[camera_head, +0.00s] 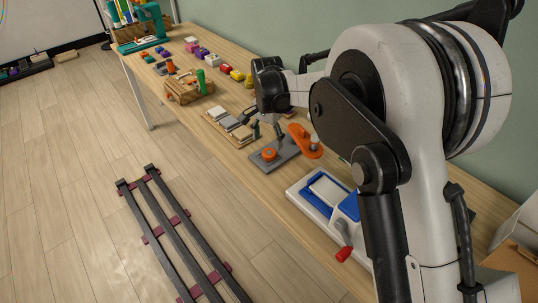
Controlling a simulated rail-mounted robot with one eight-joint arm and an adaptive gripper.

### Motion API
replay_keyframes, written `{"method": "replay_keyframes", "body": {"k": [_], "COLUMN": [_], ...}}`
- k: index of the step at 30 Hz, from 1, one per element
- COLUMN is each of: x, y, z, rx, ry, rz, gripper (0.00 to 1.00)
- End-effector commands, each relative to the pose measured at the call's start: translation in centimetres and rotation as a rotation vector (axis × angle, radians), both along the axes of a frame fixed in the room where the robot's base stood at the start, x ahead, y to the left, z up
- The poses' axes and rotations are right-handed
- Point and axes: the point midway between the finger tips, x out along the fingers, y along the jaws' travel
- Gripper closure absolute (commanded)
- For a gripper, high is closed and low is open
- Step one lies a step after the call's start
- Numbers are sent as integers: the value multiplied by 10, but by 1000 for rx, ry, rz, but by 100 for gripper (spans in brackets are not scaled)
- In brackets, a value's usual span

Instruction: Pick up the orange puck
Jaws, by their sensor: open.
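The orange puck (269,155) is a small round piece lying on a flat grey plate (287,150) near the table's front edge. My gripper (268,130) points down from the dark wrist, just behind and above the puck in the picture. Its fingers look parted and nothing shows between them. The exact height of the fingertips over the plate is hard to tell. The top of the puck shows uncovered.
An orange lever-like tool (304,141) stands right of the plate. A blue and white device (322,196) with a red-tipped handle is nearer. Light and grey blocks (230,122) lie to the left, beyond them a wooden box (183,93) and several coloured blocks.

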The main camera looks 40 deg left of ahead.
Motion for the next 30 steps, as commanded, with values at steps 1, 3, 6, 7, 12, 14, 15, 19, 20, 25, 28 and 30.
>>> {"method": "replay_keyframes", "body": {"k": [1,3,6,7,12,14,15,19,20,25,28,30], "x": [0,0,0,1,4,6,7,6,6,6,6,6], "y": [0,0,0,0,-1,-1,-1,-1,-1,-1,-1,-1], "z": [-5,-8,-11,-13,-30,-39,-45,-59,-61,-61,-61,-61], "rx": [0,0,0,0,0,0,0,0,0,0,0,0], "ry": [0,0,0,0,0,0,0,0,0,0,0,0], "rz": [0,0,0,0,0,-1,0,0,0,0,0,0], "gripper": [40,40,40,40,40,40,40,40,40,40,48,57]}}
